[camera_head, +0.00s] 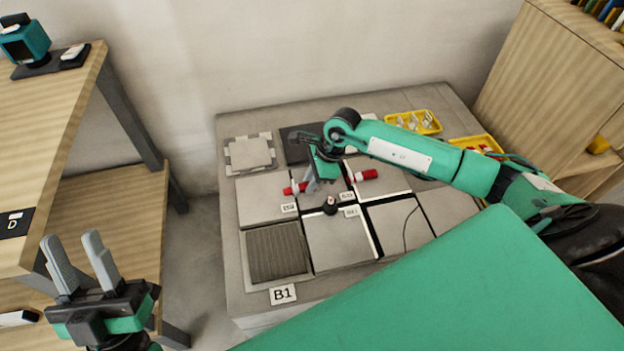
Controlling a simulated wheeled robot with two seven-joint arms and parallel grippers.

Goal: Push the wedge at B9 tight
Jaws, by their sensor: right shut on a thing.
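My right gripper (313,186) reaches over the tile bed from the right, fingers pointing down. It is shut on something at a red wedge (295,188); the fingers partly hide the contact. A second red wedge (366,175) lies to the right, over the joint between tiles. A small black knob (330,207) stands just in front of the gripper. Small white labels (351,211) and (289,207) lie near the joints; their text is too small to read, so I cannot tell which marks B9. My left gripper (80,252) is open and empty, away from the tiles at lower left.
The grey tile bed (232,290) carries light and dark tiles and a B1 label (283,294). Yellow trays (413,122) and (477,144) stand at its back right. A wooden table (60,110) is at left, a wooden shelf (540,75) at right.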

